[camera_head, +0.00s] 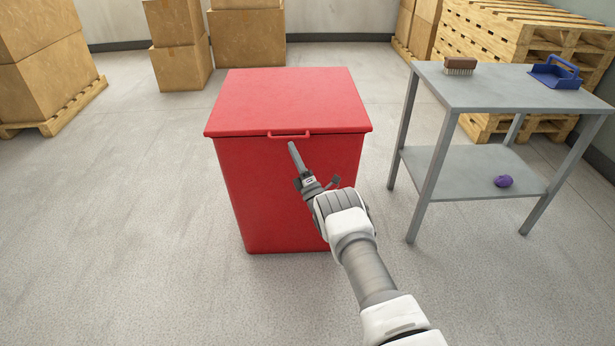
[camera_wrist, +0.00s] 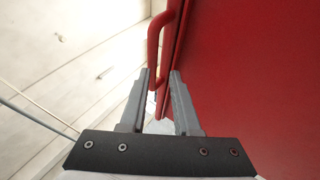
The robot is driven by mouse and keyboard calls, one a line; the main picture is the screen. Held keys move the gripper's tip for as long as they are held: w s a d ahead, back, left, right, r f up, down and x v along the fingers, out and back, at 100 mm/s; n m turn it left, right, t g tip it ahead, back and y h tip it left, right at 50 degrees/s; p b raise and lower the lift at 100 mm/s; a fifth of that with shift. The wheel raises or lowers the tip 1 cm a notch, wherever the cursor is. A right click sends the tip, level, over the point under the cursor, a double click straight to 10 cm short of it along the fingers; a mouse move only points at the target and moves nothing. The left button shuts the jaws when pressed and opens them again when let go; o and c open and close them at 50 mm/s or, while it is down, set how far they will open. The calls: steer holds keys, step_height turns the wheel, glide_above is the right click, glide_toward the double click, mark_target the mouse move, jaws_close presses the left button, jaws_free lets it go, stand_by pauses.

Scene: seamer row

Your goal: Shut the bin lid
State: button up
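The red bin (camera_head: 262,205) stands on the floor in the middle of the head view. Its red lid (camera_head: 288,98) lies flat over the top, and I see no clear gap along its front edge. The red lid handle (camera_head: 289,133) sticks out from the front edge. My gripper (camera_head: 292,146) is at the bin's front, just below the handle. In the wrist view my gripper (camera_wrist: 161,72) is open with its fingers apart and nothing held. The handle (camera_wrist: 154,48) shows just beyond the fingertips; I cannot tell whether they touch it.
A grey two-level table (camera_head: 500,100) stands to the right, with a brush (camera_head: 460,65) and a blue dustpan-like item (camera_head: 556,72) on top. A purple object (camera_head: 503,181) lies on its lower shelf. Boxes (camera_head: 245,37) and pallets (camera_head: 510,30) stand behind.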

steer(key=p+v, duration=0.2)
steer(key=v, duration=1.1)
steer(key=shift+s+r+p, duration=0.25)
steer(key=shift+p, duration=0.1)
